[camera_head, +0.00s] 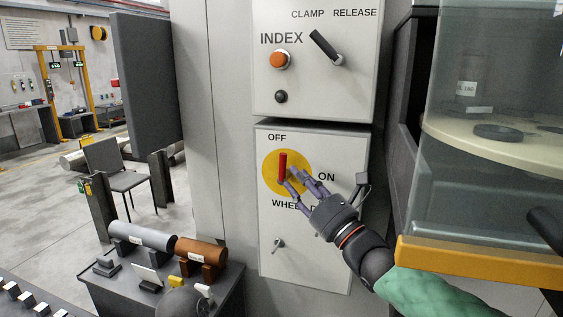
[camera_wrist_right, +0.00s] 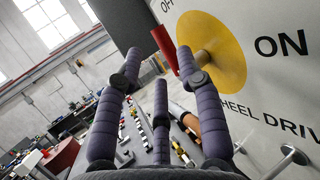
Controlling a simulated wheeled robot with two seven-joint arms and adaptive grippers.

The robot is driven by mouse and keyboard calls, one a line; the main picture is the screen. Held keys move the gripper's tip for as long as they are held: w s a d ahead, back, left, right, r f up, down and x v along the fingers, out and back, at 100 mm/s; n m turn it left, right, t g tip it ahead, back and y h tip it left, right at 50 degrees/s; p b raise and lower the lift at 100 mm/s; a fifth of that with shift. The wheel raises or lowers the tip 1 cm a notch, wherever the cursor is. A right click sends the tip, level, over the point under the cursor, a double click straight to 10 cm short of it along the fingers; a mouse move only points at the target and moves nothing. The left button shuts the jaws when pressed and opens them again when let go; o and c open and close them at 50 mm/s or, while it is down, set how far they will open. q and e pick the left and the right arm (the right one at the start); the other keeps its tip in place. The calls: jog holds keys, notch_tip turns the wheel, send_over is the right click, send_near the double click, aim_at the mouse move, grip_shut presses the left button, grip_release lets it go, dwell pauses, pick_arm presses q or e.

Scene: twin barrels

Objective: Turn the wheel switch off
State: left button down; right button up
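The wheel switch has a red handle (camera_head: 283,168) on a yellow disc (camera_head: 270,184), on the lower panel marked OFF, ON and WHEEL D. The handle stands upright, its top toward OFF. My right gripper (camera_head: 290,179) reaches in from the lower right, its fingertips in front of the disc, just right of the handle. In the right wrist view its fingers (camera_wrist_right: 158,75) are spread, with nothing held between them. The red handle (camera_wrist_right: 165,48) and yellow disc (camera_wrist_right: 225,60) show beyond the fingertips. I cannot tell whether a finger touches the handle. My left gripper is out of view.
The upper panel has an orange INDEX button (camera_head: 279,59) and a black CLAMP RELEASE lever (camera_head: 325,47). A small toggle (camera_head: 279,244) sits below the disc. A glass guard (camera_head: 480,200) with a yellow lower edge (camera_head: 480,262) stands right of my arm. A bench (camera_head: 215,297) holds cylinders at lower left.

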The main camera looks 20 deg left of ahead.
aim_at(283, 163)
jog(key=x, duration=0.7)
jog(key=shift+a+r, duration=0.1)
jog(key=shift+w, duration=0.1)
grip_shut()
